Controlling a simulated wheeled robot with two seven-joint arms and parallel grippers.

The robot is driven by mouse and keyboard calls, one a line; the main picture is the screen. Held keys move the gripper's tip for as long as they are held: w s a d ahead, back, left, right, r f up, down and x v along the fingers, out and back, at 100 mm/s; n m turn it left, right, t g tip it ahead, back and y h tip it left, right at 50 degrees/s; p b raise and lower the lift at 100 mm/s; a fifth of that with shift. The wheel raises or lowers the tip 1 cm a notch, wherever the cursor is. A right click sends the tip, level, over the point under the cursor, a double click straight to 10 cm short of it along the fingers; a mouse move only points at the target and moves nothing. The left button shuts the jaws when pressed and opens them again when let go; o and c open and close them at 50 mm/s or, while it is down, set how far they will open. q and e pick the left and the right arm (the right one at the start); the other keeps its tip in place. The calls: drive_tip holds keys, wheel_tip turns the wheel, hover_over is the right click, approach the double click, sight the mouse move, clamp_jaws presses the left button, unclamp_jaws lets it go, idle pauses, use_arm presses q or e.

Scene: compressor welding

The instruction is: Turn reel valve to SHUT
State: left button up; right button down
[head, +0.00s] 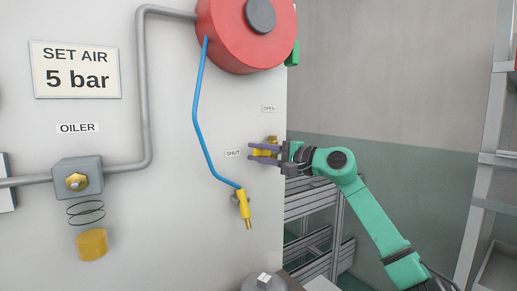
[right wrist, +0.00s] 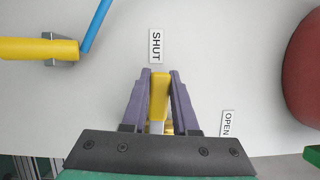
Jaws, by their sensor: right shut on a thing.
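The reel valve's yellow lever (head: 261,153) is on the panel near its right edge, partly hidden by my gripper. A brass part (head: 272,139) shows just above the jaws. My right gripper (head: 263,153) comes in from the right with its dark fingers shut on the lever. In the right wrist view the yellow lever (right wrist: 159,95) sits between both fingers, and its free end points at the SHUT label (right wrist: 156,46). The SHUT label (head: 233,153) is left of the lever in the head view. The OPEN label (head: 269,108) is above it. My left gripper is not in view.
A red hose reel (head: 246,35) is above, with a blue hose (head: 203,125) running down to a yellow nozzle (head: 245,206) in a clip. An oiler (head: 77,177) and grey pipe (head: 146,80) are at left. Metal shelving (head: 489,140) stands at right.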

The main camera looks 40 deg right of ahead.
drive_tip(key=shift+f+n, duration=0.4)
drive_tip(key=shift+a+f, duration=0.1)
drive_tip(key=c, duration=0.7)
unclamp_jaws()
drive_tip(key=b+v, duration=0.3)
drive_tip(key=v, duration=0.2)
drive_tip(key=b+v, duration=0.3)
drive_tip(key=v, duration=0.1)
drive_tip(key=b+v, duration=0.3)
drive_tip(key=v, duration=0.2)
drive_tip(key=shift+s+r, duration=0.3)
drive_tip(key=shift+r, duration=0.05)
